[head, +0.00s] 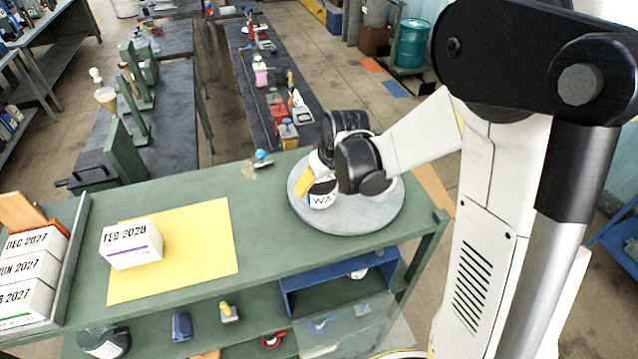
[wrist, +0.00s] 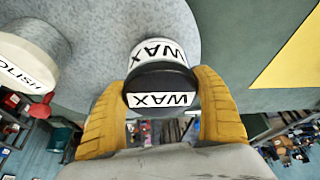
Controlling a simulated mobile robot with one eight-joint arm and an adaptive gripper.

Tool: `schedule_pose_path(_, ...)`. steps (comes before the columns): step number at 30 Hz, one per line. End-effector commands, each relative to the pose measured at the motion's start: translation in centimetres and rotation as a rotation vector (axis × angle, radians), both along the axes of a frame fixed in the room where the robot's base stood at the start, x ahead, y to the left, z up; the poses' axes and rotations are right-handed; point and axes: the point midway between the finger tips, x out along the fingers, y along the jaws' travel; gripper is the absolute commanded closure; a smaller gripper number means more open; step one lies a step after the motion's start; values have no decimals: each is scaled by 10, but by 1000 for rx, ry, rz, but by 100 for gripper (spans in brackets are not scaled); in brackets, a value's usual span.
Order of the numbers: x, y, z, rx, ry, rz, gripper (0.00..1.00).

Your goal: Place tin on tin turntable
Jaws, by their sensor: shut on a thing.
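The wax tin (head: 322,199) is white with a dark lid and a WAX label. It also shows in the wrist view (wrist: 160,98), between the yellow fingers. My gripper (head: 316,181) is shut on it, also seen in the wrist view (wrist: 168,88). The tin turntable (head: 350,222) is a round grey disc at the right end of the green bench, and the tin is over its left part. I cannot tell whether the tin's base touches the disc. A second tin (wrist: 22,62), labelled like POLISH, stands on the turntable, mostly hidden behind my gripper in the head view.
A yellow mat (head: 200,265) on the green bench (head: 265,215) holds a white box marked FEB 2028 (head: 131,243). A rack of dated boxes (head: 28,275) stands at the left. A small blue-topped item (head: 262,158) is near the back edge. Bench between mat and turntable is clear.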

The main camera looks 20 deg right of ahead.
Motion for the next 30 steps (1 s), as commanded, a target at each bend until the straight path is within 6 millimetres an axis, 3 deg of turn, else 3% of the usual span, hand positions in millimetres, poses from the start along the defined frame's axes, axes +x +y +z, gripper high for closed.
schedule_pose_path(15,0,0,-11,0,0,0,64)
schedule_pose_path(16,0,0,-11,0,0,0,20)
schedule_pose_path(18,0,0,-10,0,0,0,0)
schedule_pose_path(26,-1,0,-9,0,0,0,0)
schedule_pose_path(30,-5,-1,2,0,0,0,0)
